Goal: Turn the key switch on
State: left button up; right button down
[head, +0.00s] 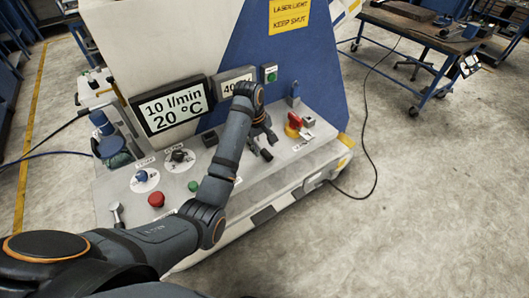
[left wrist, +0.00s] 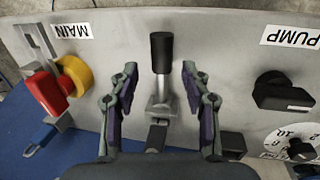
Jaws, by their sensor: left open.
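The control panel (head: 285,155) carries several switches. I cannot tell for sure which one is the key switch. My left gripper (head: 262,140) is over the panel's right half. In the left wrist view the gripper (left wrist: 159,72) is open, with one finger on each side of a black-tipped metal lever (left wrist: 161,58); a gap shows on both sides. A red handle on a yellow base, labelled MAIN (head: 293,122), is right of the gripper; it also shows in the left wrist view (left wrist: 48,92). My right gripper is not in view.
A black PUMP knob (left wrist: 283,92) is right of the fingers in the wrist view. A red button (head: 156,200) and a display (head: 171,106) are further left. The floor at right is mostly clear.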

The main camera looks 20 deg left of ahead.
pick_arm(q)
jog(key=shift+f, duration=0.6)
jog(key=shift+d+f, duration=0.1)
jog(key=shift+f, duration=0.6)
jog(key=shift+r, duration=0.1)
jog(key=c, duration=0.7)
grip_shut()
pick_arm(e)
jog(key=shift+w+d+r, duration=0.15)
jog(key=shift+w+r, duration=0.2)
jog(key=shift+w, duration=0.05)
